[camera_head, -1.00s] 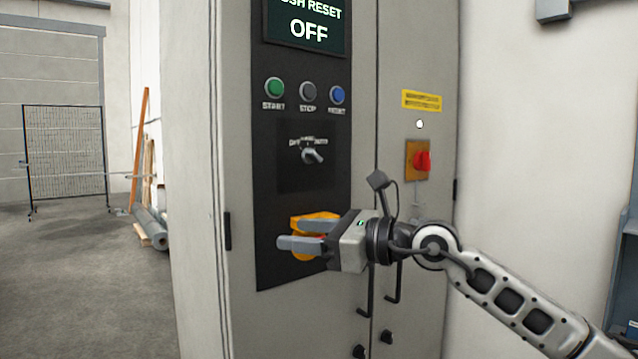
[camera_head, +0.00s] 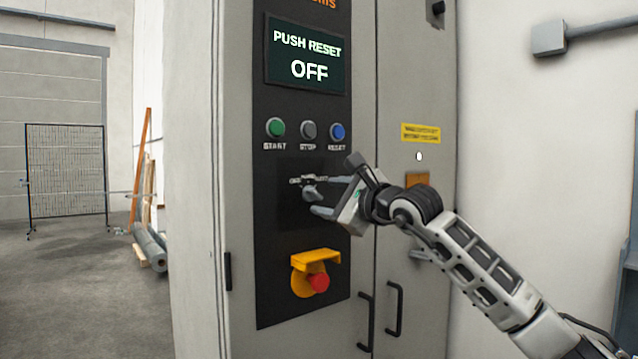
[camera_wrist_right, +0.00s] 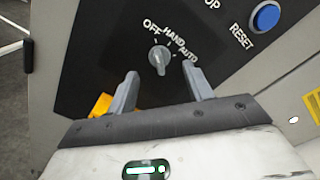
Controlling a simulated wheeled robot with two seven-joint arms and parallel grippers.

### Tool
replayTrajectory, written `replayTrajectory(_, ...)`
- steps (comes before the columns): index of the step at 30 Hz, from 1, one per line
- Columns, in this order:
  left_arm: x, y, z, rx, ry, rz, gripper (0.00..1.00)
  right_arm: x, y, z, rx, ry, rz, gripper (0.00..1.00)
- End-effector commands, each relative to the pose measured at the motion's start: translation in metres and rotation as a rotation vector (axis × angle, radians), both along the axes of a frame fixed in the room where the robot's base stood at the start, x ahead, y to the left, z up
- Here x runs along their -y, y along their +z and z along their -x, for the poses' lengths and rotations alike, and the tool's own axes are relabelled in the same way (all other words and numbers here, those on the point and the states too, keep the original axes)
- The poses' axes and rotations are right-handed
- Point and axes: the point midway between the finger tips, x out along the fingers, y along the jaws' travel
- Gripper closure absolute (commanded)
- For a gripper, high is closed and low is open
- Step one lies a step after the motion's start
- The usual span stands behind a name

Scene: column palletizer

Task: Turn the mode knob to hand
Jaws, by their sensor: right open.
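The mode knob (camera_head: 309,193) is a small grey selector on the dark panel of the cabinet. In the right wrist view the knob (camera_wrist_right: 159,60) sits below the labels OFF, HAND and AUTO. Its upper end seems to lean towards OFF, but the exact setting is hard to tell. My right gripper (camera_head: 327,195) is open and empty just right of the knob in the head view. In the right wrist view its two fingers (camera_wrist_right: 160,76) are spread, with the knob beyond and between their tips. I see no contact. My left gripper is out of view.
The display (camera_head: 306,58) reads PUSH RESET and OFF. Green START (camera_head: 275,128), grey STOP (camera_head: 309,130) and blue RESET (camera_head: 337,131) buttons sit above the knob. A red emergency stop (camera_head: 318,282) with a yellow guard (camera_head: 314,260) is below. Door handles (camera_head: 396,309) protrude at lower right.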

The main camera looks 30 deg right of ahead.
Motion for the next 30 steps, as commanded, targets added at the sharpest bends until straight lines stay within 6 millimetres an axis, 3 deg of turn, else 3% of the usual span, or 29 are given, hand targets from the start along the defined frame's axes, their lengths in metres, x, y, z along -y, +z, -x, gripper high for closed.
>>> replayTrajectory(7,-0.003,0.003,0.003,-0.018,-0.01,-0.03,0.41,-0.003,0.002,-0.032,0.0,0.0,-0.002,0.49)
replayTrajectory(18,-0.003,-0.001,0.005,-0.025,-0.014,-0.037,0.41,-0.003,-0.001,-0.038,-0.001,0.001,0.0,0.49)
replayTrajectory(19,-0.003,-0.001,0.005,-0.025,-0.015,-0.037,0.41,-0.003,-0.001,-0.038,-0.001,0.001,0.0,0.52)
replayTrajectory(23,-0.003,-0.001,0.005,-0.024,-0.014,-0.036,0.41,-0.003,-0.001,-0.038,-0.001,0.001,0.0,0.88)
replayTrajectory(24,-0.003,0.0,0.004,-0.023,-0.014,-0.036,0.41,-0.003,-0.001,-0.038,-0.001,0.001,0.0,0.93)
replayTrajectory(30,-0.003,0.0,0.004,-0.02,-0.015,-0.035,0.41,-0.003,-0.001,-0.038,-0.001,0.001,-0.007,0.93)
